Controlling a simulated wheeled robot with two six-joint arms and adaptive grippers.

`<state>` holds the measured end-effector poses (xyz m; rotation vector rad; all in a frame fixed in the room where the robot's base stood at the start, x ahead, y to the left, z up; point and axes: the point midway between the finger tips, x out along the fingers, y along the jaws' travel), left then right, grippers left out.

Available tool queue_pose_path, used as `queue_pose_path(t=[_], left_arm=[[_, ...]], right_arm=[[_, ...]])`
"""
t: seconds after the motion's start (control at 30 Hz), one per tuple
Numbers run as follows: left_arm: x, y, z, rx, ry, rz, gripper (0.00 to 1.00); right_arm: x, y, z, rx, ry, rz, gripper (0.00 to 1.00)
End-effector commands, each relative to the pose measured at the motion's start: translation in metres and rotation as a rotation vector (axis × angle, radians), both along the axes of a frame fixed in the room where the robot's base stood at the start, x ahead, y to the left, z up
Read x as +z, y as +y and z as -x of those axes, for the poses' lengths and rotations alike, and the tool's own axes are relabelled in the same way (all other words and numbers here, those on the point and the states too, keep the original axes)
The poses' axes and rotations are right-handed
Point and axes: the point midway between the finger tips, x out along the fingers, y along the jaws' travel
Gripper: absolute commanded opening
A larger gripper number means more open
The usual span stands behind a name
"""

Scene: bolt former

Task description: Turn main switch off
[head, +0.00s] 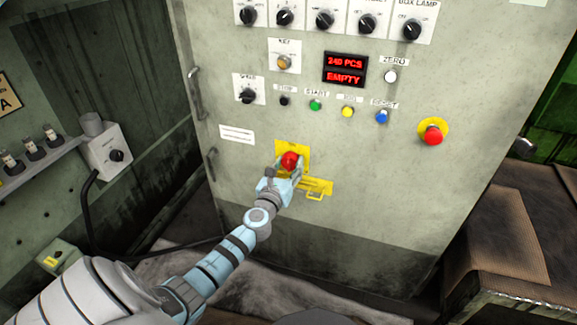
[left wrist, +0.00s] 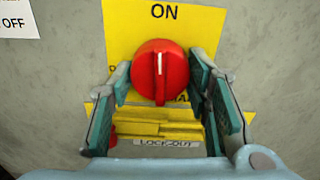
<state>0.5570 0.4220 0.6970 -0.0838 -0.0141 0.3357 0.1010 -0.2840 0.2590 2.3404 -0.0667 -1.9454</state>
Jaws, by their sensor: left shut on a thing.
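The main switch is a round red knob (head: 289,160) on a yellow plate on the front of the grey-green cabinet. In the left wrist view the knob (left wrist: 160,72) has its white mark pointing straight up at the word ON. My left gripper (head: 284,171) reaches the knob from below. A yellow lockout piece (left wrist: 158,123) sits below the knob, between the fingers. My right gripper is not in view.
A red emergency button (head: 433,135) sits at the right of the panel. Several coloured buttons and a red display (head: 345,69) reading EMPTY are above the switch. A yellow bracket (head: 316,188) sticks out just right of my gripper. A brown-topped bench (head: 510,235) stands at right.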

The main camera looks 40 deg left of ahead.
Motion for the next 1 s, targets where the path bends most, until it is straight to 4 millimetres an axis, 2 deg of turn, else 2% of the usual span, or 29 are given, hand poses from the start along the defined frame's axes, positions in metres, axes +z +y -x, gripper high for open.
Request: queue_pose_path(t=[0.27, 1.0], left_arm=[[-0.001, 0.0, 0.0, 0.0, -0.066, 0.189, 0.16], [0.0, -0.001, 0.0, 0.001, -0.297, 0.851, 0.16]], right_arm=[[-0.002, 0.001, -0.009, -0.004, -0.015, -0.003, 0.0], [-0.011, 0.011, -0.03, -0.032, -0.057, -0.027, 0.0]])
